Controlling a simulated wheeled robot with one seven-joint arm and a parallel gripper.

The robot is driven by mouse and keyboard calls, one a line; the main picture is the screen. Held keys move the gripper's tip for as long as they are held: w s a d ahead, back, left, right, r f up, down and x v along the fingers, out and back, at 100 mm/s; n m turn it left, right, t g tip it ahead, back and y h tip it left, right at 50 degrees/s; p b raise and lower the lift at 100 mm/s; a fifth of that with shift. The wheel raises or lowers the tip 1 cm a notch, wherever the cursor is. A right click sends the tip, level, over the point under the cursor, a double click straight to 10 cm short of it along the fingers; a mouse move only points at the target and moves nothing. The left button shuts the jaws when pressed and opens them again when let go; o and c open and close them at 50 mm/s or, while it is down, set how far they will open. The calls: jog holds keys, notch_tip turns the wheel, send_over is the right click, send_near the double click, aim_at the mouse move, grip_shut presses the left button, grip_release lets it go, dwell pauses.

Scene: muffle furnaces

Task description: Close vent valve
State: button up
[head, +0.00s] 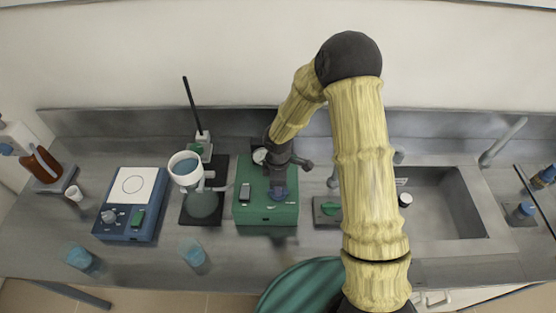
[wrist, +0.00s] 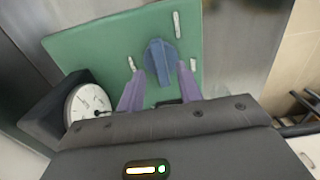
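The blue vent valve knob (wrist: 160,58) stands on the top of a green pump box (wrist: 105,50) in the wrist view. It looks like a narrow bar handle. My gripper (wrist: 160,70) has two purple fingers, apart, one on each side of the near part of the knob. I cannot tell whether they touch it. In the head view my gripper (head: 279,186) points down over the green box (head: 268,215) and hides most of the knob. A round dial gauge (wrist: 88,103) sits at the box's left edge in the wrist view.
A blue stirrer (head: 132,205) and a flask with a funnel (head: 202,203) stand left of the green box. A small dark device with a green knob (head: 327,209) and a sink (head: 440,205) are to the right. Two blue beakers (head: 193,254) stand near the front edge.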

notch_tip(320, 180, up, 15)
jog(key=b, duration=0.1)
jog(key=shift+b, duration=0.4)
jog(key=shift+r, duration=0.1)
dwell(0.3)
jog(key=s+d+m+t+b, duration=0.2)
jog(key=s+d+m, duration=1.1)
jog(key=m, duration=0.4)
jog(key=shift+d+r+m+t, duration=0.25)
jog(key=shift+d+m+t, duration=0.05)
jog(key=shift+d+m, duration=0.1)
dwell(1.1)
